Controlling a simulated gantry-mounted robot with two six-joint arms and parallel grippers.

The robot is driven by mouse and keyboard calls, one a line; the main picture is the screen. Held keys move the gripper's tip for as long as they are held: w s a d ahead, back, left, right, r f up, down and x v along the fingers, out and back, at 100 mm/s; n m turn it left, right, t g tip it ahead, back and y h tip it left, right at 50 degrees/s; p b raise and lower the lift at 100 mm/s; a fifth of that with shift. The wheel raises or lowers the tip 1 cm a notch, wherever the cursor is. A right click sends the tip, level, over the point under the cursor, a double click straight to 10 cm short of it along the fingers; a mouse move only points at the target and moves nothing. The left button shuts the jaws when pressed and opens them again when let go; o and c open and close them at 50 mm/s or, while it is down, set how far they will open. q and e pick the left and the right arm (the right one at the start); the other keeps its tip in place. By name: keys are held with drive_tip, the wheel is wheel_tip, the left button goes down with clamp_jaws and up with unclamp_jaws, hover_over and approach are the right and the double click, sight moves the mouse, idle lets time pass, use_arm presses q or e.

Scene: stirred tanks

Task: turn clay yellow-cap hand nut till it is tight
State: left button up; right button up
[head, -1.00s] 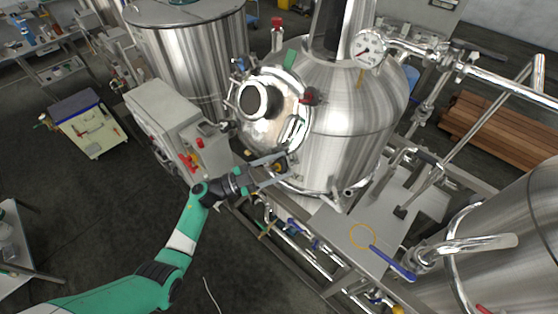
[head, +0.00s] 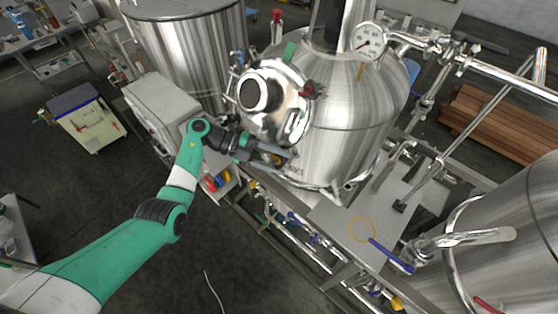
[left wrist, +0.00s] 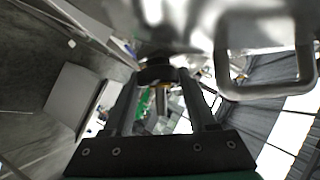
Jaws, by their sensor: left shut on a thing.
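My left gripper (head: 279,157) is at the lower edge of the round manway door (head: 268,98) on the steel tank, with its jaws shut on the hand nut. In the head view the fingers mostly hide the nut. A bit of yellow shows between them. In the left wrist view the dark nut (left wrist: 156,75) with a yellow part (left wrist: 162,88) sits between the fingers of the left gripper (left wrist: 158,84), close under the shiny door. How tight the nut is cannot be seen. My right gripper is not in view.
Other knobs stand around the door rim, including a dark red one (head: 311,90) and a green one (head: 290,51). Pipes and a steel platform (head: 350,228) lie to the right. A bent metal handle (left wrist: 268,88) is near the gripper.

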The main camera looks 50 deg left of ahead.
use_arm(q)
drive_tip(key=shift+m+g+y, duration=0.5)
drive_tip(key=shift+m+g, duration=0.4)
drive_tip(key=shift+m, duration=0.1)
drive_tip(key=shift+f, duration=0.1)
drive_tip(key=o, duration=1.4)
drive_tip(key=shift+c, duration=0.2)
